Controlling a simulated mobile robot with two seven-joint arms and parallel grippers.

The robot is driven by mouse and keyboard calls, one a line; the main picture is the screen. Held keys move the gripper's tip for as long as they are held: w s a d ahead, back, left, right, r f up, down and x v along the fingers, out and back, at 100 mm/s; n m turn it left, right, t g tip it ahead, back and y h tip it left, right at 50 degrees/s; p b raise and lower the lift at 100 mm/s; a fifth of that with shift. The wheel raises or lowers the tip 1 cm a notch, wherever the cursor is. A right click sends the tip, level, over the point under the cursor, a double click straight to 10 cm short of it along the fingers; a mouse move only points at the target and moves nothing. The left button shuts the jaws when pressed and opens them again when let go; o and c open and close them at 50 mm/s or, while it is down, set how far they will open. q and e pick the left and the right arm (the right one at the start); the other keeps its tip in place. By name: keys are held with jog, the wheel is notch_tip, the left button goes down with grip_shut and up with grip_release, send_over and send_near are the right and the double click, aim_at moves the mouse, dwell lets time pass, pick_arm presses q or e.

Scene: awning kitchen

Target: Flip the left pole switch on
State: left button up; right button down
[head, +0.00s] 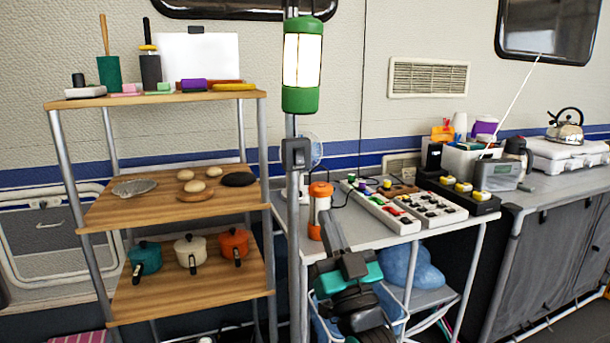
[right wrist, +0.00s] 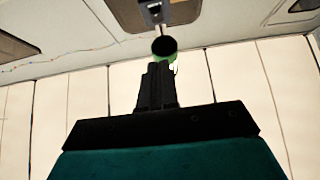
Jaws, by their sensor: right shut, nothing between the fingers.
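A grey switch box (head: 297,153) is fixed to an upright metal pole (head: 294,215), below a lit green lantern (head: 302,65). No other pole switch shows, and I cannot tell the rocker's position. My right gripper (head: 331,217) comes up from the bottom of the head view, pointing upward. Its tips are below and right of the switch in the picture, apart from it. In the right wrist view the closed, empty fingers (right wrist: 158,68) point up toward a dark round shape with a green edge (right wrist: 163,46). The switch is not recognisable there. My left gripper is not in view.
A wooden shelf rack (head: 170,98) with pots and stones stands left of the pole. A small fan (head: 312,148) is behind the switch.

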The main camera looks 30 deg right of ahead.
aim_at(300, 159)
jog(key=x, duration=0.4)
jog(key=w+f+x, duration=0.1)
jog(key=x, duration=0.6)
jog(key=shift+w+d+f, duration=0.2)
jog(key=shift+w, duration=0.25)
jog(key=shift+w+d, duration=0.1)
jog(key=shift+w, duration=0.3)
jog(key=shift+w+f+b, duration=0.2)
jog(key=shift+f+b, duration=0.1)
jog(key=shift+b, duration=0.3)
jog(key=shift+w+d+t+b, duration=0.1)
jog(key=shift+w+t+b, duration=0.05)
jog(key=shift+t+b, duration=0.2)
jog(key=shift+r, duration=0.15)
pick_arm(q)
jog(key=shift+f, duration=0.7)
